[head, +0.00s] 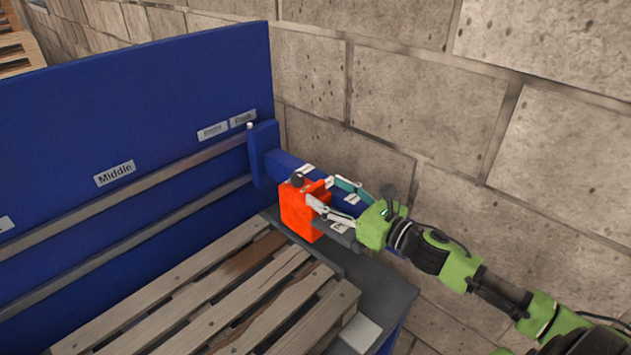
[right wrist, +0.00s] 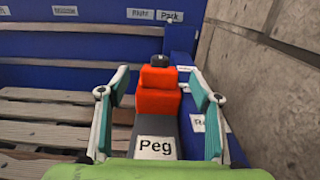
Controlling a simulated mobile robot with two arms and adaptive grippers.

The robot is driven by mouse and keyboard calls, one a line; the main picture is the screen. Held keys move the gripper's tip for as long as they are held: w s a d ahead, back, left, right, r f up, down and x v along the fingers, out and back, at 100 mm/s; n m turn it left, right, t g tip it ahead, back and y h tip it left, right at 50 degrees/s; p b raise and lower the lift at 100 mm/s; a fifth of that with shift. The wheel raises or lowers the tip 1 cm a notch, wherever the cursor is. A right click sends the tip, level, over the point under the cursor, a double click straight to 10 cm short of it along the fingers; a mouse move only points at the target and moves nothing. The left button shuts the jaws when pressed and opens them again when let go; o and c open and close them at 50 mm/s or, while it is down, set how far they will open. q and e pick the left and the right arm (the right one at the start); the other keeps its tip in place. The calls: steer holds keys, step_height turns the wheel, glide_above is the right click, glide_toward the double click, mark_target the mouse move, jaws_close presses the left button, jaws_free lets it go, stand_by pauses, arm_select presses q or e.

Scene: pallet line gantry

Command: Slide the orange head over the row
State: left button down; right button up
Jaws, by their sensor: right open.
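The orange head (head: 300,210) is a block on the blue gantry arm (head: 284,166), at the right end of the rails near the wall. It also shows in the right wrist view (right wrist: 158,98), with a dark knob on top. A dark bar labelled "Peg" (right wrist: 155,148) sticks out from it towards my right gripper. My right gripper (head: 325,192) is open, its fingers on either side of the head and bar, with gaps visible in the wrist view (right wrist: 160,100). The wooden slat row (head: 225,300) lies left of and below the head. My left gripper is out of view.
A blue back panel (head: 130,110) carries two grey rails (head: 120,190) and labels, including "Middle" (head: 115,174), "Right" (head: 212,131) and "Park" (head: 243,119). A block wall (head: 430,120) stands close on the right. The space above the slats is clear.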

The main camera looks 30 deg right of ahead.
mark_target(318, 187)
steer(key=p+x, duration=0.1)
steer(key=x, duration=0.2)
steer(key=shift+w+r, duration=0.1)
steer(key=shift+w, duration=0.05)
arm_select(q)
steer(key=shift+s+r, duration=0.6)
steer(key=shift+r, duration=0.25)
arm_select(e)
steer(key=shift+w+a, duration=0.3)
steer(key=shift+w, duration=0.35)
